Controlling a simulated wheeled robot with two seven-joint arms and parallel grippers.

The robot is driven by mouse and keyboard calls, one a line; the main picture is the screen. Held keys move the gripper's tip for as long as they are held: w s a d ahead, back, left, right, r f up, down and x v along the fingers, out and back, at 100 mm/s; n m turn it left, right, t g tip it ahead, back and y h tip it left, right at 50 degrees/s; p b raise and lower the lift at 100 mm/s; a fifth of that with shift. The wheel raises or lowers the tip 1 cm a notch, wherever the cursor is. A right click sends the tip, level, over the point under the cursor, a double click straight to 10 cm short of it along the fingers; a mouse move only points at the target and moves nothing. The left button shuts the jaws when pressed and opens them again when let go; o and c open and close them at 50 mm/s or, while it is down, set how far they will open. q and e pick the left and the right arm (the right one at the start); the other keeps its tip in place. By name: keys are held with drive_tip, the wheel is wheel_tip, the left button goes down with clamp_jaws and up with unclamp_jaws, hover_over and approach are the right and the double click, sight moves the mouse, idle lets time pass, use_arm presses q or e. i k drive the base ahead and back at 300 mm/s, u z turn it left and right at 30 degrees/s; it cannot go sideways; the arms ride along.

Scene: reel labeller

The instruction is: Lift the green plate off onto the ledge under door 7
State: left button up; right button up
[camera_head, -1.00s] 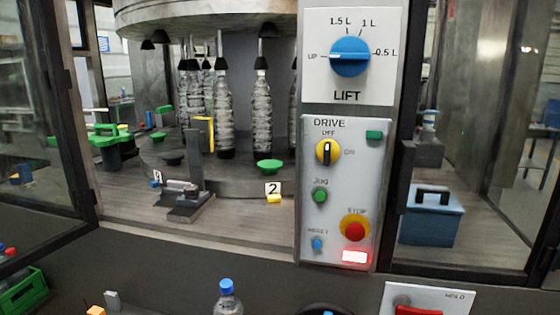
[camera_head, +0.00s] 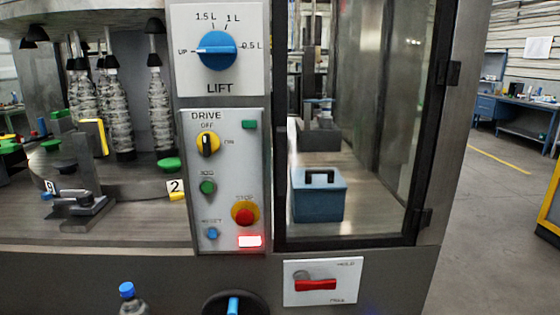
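A second green disc (camera_head: 50,145) shows farther left, near a black disc (camera_head: 61,167). I cannot tell from this view which green one the task means. No door marked 7 and no ledge labelled for it can be made out. Neither of my grippers is in view.
A control panel (camera_head: 223,245) with lift and drive knobs stands between the open bay and a glazed door (camera_head: 370,120). A blue box (camera_head: 318,195) sits behind the glass. A blue-capped bottle (camera_head: 128,300) is at the bottom. Open floor (camera_head: 490,250) lies at right.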

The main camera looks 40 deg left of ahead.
sight(170, 166)
drive_tip(key=z, duration=1.6)
drive_tip(key=k, duration=1.5)
drive_tip(key=u, duration=1.8)
